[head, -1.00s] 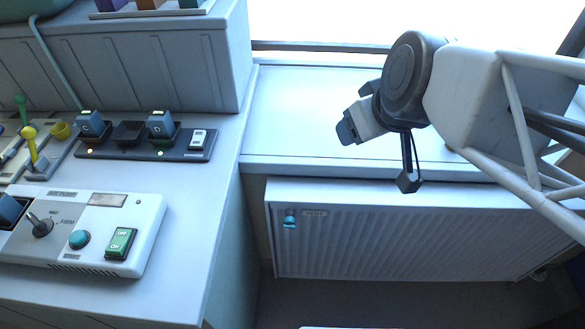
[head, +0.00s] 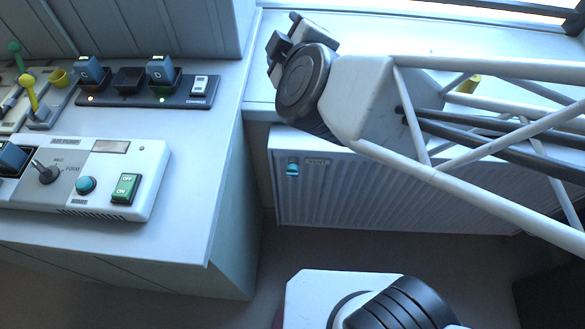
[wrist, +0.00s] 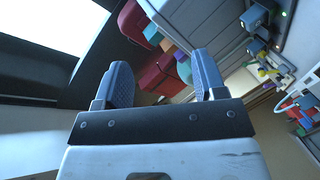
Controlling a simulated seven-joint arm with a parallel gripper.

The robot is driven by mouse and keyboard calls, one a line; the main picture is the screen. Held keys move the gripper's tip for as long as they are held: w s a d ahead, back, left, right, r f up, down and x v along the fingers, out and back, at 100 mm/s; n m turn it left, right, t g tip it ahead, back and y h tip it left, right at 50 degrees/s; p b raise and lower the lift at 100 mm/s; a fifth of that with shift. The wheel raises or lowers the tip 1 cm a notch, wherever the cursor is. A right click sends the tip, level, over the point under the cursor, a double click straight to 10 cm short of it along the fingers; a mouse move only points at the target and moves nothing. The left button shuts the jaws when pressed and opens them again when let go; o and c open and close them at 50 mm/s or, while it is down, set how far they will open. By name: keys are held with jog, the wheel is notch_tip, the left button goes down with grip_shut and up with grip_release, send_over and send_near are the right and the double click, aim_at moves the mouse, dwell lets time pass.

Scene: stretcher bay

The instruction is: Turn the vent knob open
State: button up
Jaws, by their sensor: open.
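The vent knob (head: 292,169) is a small teal-and-grey knob at the upper left corner of the white ribbed radiator (head: 330,205), beside a small label. It shows in the head view; I cannot make it out in the wrist view. My gripper (head: 280,45) is above the knob near the window ledge, apart from it, and partly hidden by my dark round wrist joint. In the wrist view my gripper (wrist: 163,78) has its two blue-grey fingers spread with nothing between them.
A counter at left carries a control panel (head: 115,150) with a green switch, and a dark charger strip (head: 130,98). The counter's right edge lies just left of the radiator. In the wrist view, red boxes (wrist: 165,75) show beyond the fingers.

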aim_at(292, 176)
jog(key=s+f+n+t+h, duration=0.1)
jog(key=f, duration=1.4)
jog(key=s+f+n+t+h, duration=0.1)
jog(key=f+h, duration=0.1)
jog(key=f, duration=1.3)
jog(key=s+f+n+t+h, duration=0.1)
jog(key=s+f+h, duration=0.1)
jog(key=f, duration=1.3)
jog(key=shift+f+t, duration=0.25)
jog(key=shift+t, duration=0.05)
jog(key=shift+w, duration=0.15)
jog(key=shift+w, duration=3.75)
jog(key=shift+c, duration=0.4)
